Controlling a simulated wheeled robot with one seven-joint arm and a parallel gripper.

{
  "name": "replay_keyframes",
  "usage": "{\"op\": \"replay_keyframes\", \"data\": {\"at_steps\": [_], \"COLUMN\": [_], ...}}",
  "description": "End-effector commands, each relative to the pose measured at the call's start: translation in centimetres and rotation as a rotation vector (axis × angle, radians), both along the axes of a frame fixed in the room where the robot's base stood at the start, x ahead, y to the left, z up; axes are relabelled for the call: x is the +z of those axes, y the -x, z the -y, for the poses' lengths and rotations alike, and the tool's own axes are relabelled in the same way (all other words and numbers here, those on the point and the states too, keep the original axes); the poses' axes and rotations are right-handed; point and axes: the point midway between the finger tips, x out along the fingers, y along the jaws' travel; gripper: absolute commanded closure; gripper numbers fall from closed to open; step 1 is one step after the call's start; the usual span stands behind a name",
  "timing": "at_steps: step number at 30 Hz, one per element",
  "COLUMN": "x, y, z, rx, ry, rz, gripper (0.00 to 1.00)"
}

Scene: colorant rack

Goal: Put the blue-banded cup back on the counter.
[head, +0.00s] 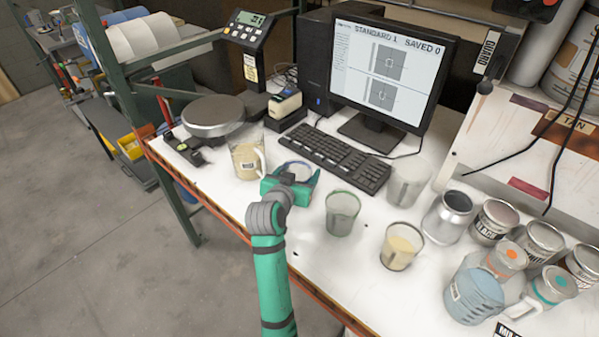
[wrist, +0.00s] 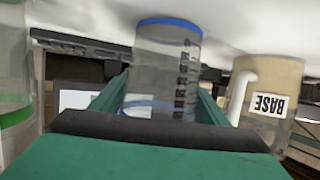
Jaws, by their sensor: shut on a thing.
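The clear blue-banded cup (head: 297,167) is between the jaws of my green gripper (head: 290,181) in the head view, at the front of the keyboard's left end. My gripper is shut on it. In the wrist view, which is upside down, the cup (wrist: 165,65) shows blue rings at both ends and dark marks on its side. My gripper (wrist: 160,105) has one finger on each side of it. The white counter (head: 316,243) is beneath; I cannot tell whether the cup touches it. Most of the cup is hidden by my gripper in the head view.
The BASE jug (head: 247,162) is close on the left. A green-rimmed cup (head: 342,214) is at the right, with a cup of cream liquid (head: 401,248) beyond. The keyboard (head: 335,158) lies behind. Several cans and a blue jug (head: 474,296) crowd the right; bare counter lies in front.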

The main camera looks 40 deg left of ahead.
Motion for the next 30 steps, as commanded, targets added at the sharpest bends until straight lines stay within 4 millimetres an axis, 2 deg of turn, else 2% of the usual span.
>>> {"op": "replay_keyframes", "data": {"at_steps": [8, 9, 11, 23, 30], "x": [-0.3, -0.3, -0.3, 0.2, 1.4], "y": [0.0, 0.0, 0.0, 0.1, 3.7], "z": [0.1, 0.1, 0.0, 0.1, 1.1], "rx": [-0.001, -0.001, -0.001, -0.001, 0.003], "ry": [0.000, 0.000, 0.000, -0.001, -0.002], "rz": [0.000, 0.000, 0.000, 0.001, 0.002], "gripper": [0.56, 0.27, 0.13, 0.13, 0.13]}}
